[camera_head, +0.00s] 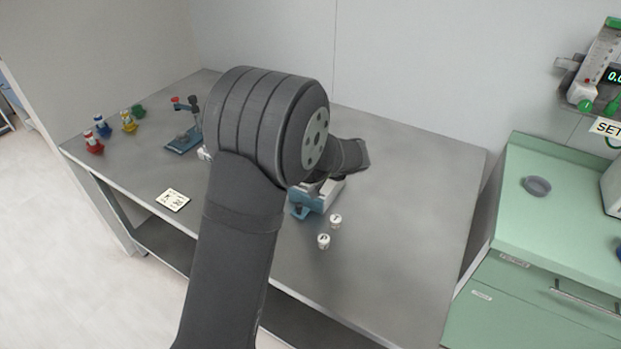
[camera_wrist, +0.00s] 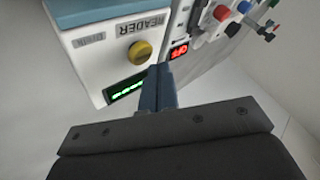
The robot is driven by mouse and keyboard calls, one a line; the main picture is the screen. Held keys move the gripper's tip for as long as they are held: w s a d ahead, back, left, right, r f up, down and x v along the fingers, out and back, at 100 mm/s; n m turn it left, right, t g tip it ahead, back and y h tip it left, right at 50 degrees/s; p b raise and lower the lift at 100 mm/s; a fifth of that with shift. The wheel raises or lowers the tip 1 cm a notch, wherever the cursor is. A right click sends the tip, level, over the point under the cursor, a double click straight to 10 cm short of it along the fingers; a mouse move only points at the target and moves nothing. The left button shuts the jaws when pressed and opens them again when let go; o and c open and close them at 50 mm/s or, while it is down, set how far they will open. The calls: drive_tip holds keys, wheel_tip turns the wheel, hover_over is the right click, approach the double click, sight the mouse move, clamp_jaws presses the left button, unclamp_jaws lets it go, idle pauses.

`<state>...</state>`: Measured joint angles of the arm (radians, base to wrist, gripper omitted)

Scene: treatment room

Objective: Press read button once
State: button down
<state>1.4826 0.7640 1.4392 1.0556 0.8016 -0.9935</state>
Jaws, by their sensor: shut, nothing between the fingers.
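In the wrist view a white box marked READER (camera_wrist: 112,52) has a blue top. It carries a round yellow button (camera_wrist: 140,52) and a lit green display (camera_wrist: 125,90). No "read" lettering is legible on the button. My gripper (camera_wrist: 160,72) is shut and empty, its blue-grey fingertips just right of and below the button in the picture. I cannot tell whether they touch the box. In the head view my arm hides my gripper. A white-and-blue device (camera_head: 322,194) shows partly behind the arm; I cannot tell whether it is the reader.
A device with a red display (camera_wrist: 179,52) adjoins the reader's right side in the picture. Two small white-topped jars (camera_head: 323,241) (camera_head: 335,221), a printed card (camera_head: 173,200), a blue-based stand (camera_head: 184,140) and coloured items (camera_head: 128,122) are on the grey table (camera_head: 400,240).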

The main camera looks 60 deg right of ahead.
drive_tip(key=shift+f, duration=0.15)
drive_tip(key=shift+f, duration=0.3)
idle(0.3)
drive_tip(key=shift+f, duration=0.5)
idle(0.6)
idle(0.3)
drive_tip(key=shift+r, duration=0.9)
drive_tip(key=shift+r, duration=2.5)
